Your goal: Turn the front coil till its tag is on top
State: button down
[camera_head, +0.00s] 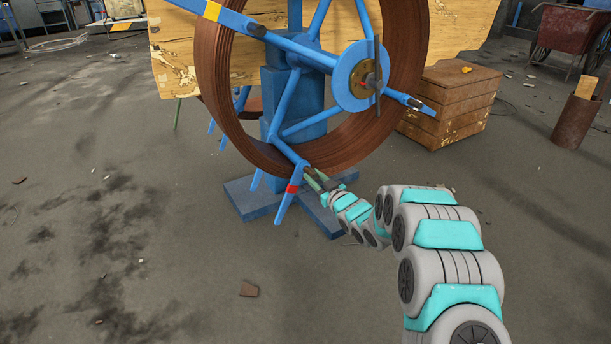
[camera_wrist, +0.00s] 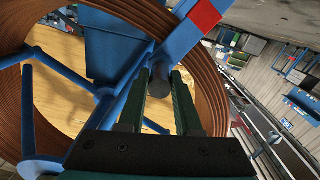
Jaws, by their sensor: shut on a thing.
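The brown coil (camera_head: 212,75) stands upright on a blue spoked reel (camera_head: 352,75) and also shows in the wrist view (camera_wrist: 190,55). A red tag (camera_head: 293,188) is on the lower blue arm, at the bottom left of the coil; it shows at the top of the wrist view (camera_wrist: 205,14). A yellow band (camera_head: 212,11) is on the upper-left arm. I cannot tell which mark the task means. My gripper (camera_head: 316,181) is at the coil's lower front, its green fingers (camera_wrist: 160,95) shut on a dark peg (camera_wrist: 159,77) of the red-tagged arm.
The blue stand's foot (camera_head: 258,204) lies on the floor under the coil. A wooden crate (camera_head: 450,105) stands right of the coil, and a rusty bin (camera_head: 580,120) farther right. A worn wooden board (camera_head: 450,30) stands behind. The floor at the left front is mostly clear, with small debris.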

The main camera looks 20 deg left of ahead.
jog(key=w+d+f+n, duration=0.2)
jog(key=w+d+n, duration=0.1)
jog(key=w+d, duration=0.1)
jog(key=shift+w+d+f, duration=0.25)
jog(key=shift+w+d, duration=0.15)
jog(key=shift+w, duration=0.45)
jog(key=c, duration=0.9)
grip_release()
jog(key=shift+s, duration=0.1)
jog(key=shift+c, duration=0.2)
jog(key=o, duration=0.3)
jog(key=shift+s+a, duration=0.15)
jog(key=shift+a, duration=0.05)
jog(key=shift+o, duration=0.2)
jog(key=shift+a+r, duration=0.1)
jog(key=shift+a, duration=0.05)
jog(key=shift+s, duration=0.15)
